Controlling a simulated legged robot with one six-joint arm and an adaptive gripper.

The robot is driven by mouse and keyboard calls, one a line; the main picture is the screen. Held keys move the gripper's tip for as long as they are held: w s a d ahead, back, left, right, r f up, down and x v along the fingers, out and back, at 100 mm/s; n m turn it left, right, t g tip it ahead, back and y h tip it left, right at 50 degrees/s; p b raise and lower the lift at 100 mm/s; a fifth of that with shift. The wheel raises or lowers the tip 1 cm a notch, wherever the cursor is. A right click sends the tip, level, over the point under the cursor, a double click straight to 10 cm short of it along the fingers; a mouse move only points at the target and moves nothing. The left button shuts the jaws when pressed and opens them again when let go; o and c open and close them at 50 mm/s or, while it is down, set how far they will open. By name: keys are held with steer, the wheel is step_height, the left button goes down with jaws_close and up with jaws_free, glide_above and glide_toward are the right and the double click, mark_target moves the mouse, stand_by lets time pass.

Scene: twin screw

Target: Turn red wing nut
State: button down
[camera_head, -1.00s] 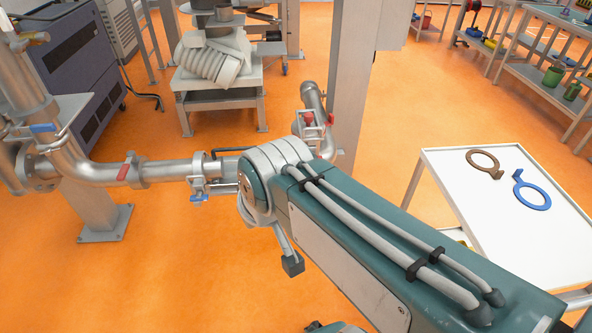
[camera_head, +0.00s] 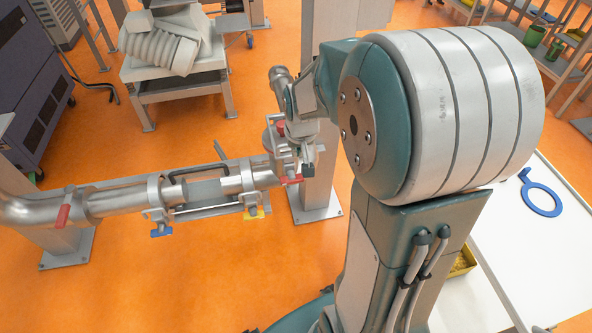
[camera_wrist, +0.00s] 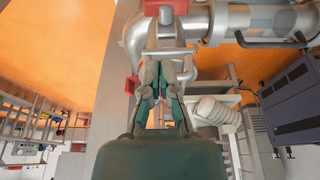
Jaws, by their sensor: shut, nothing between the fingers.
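A red wing nut (camera_head: 292,180) sits at the right end of the horizontal pipe, under a clamp. My gripper (camera_head: 308,168) is just beside it in the head view, with my arm reaching down from the right; contact is unclear. In the wrist view my gripper (camera_wrist: 162,75) is shut and empty, its fingers in front of the grey pipework. A red part (camera_wrist: 133,85) shows left of the fingers and another red part (camera_wrist: 180,6) at the top edge; I cannot tell which is the wing nut.
A blue wing nut (camera_head: 162,231) and a yellow one (camera_head: 254,212) hang under the pipe clamps to the left. A red lever (camera_head: 63,217) is farther left. A grey post (camera_head: 322,190) stands behind my gripper. A white table (camera_head: 495,248) with a blue ring (camera_head: 541,199) is at right.

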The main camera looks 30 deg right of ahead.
mark_target(299, 175)
steer(key=x, duration=0.7)
steer(key=s+d+x, duration=0.1)
steer(key=x, duration=0.2)
steer(key=shift+w+f, duration=0.1)
steer(key=shift+f, duration=0.15)
steer(key=shift+a+f, duration=0.4)
steer(key=shift+f, duration=0.25)
steer(key=shift+d, duration=0.4)
steer(key=shift+a+y, duration=0.2)
steer(key=shift+y, duration=0.1)
steer(key=shift+d, duration=0.25)
